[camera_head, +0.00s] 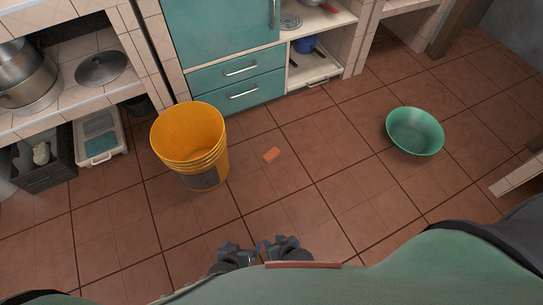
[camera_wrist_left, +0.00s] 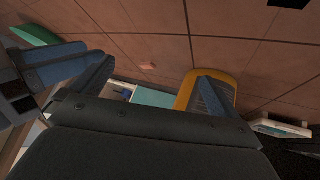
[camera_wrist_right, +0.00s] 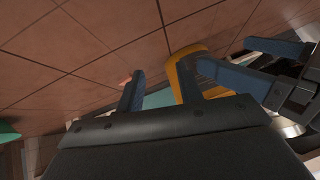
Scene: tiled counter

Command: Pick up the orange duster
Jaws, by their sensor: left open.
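The orange duster (camera_head: 272,155) is a small flat orange block lying on the tiled floor in the head view, right of the yellow bucket. It shows as a small pale spot in the left wrist view (camera_wrist_left: 148,66), and a bit of orange shows beside a finger in the right wrist view (camera_wrist_right: 126,79). My left gripper (camera_head: 235,256) and right gripper (camera_head: 284,248) are side by side at the bottom of the head view, close to my body and well apart from the duster. Both have their fingers spread with nothing between them.
A yellow bucket (camera_head: 190,140) stands left of the duster. A green basin (camera_head: 415,131) is on the floor at the right. Teal drawers (camera_head: 238,90) and tiled shelves (camera_head: 80,85) line the back and left. The floor around the duster is clear.

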